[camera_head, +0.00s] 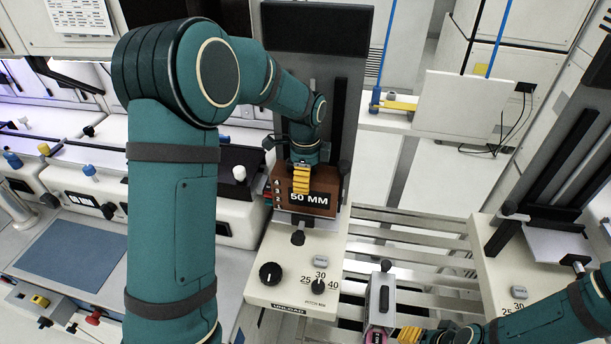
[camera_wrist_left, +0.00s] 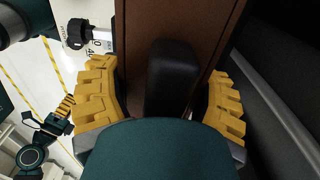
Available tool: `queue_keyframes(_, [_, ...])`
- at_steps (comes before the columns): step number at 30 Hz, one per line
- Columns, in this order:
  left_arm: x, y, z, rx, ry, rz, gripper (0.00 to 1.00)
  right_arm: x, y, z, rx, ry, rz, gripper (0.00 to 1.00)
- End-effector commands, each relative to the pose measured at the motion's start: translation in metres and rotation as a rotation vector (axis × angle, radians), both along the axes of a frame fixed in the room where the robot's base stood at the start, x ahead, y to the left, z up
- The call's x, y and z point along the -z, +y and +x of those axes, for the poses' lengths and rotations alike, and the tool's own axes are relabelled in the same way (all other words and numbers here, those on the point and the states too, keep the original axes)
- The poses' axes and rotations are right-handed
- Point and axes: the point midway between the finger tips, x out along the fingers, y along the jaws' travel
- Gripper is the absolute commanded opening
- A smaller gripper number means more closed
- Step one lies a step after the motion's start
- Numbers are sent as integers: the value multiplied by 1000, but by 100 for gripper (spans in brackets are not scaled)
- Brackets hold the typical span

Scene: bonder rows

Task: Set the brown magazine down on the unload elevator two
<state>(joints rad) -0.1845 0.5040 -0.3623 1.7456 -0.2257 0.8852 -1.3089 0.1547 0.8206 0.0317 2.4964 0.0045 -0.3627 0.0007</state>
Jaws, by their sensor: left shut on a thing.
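My left gripper (camera_head: 302,178) is shut on the brown magazine (camera_head: 322,196), which has a "50 MM" label on its front. The left wrist view shows the yellow fingers (camera_wrist_left: 165,105) on both sides of the black handle (camera_wrist_left: 170,75), against the brown body (camera_wrist_left: 185,22). The magazine is upright at the platform of an elevator marked "UNLOAD" (camera_head: 255,285); its underside is hidden, so I cannot tell whether it rests there. My right gripper (camera_head: 408,335) is low in the head view, beside a grey magazine (camera_head: 381,285) with a black handle; its grip is unclear.
The elevator's dark mast (camera_head: 318,75) rises close behind the magazine. Its front panel has a black knob (camera_head: 270,273) and a pitch dial (camera_head: 318,287). Another elevator (camera_head: 500,275) stands at the right, its platform empty. White bonders (camera_head: 85,185) line the left; slatted rails (camera_head: 410,240) cross between elevators.

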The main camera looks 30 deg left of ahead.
Motion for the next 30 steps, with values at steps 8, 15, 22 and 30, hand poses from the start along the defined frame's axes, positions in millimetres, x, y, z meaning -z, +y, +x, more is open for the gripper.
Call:
queue_keyframes(8, [-1,0,1,0,-2,0,24,0,0,0,0,0,0,47])
queue_keyframes(15, [-1,0,1,0,-2,0,24,0,0,0,0,0,0,47])
queue_keyframes(22, [4,0,1,0,-2,0,24,3,0,0,0,0,0,47])
queue_keyframes(30, [11,0,0,1,-2,0,24,8,0,0,0,0,0,47])
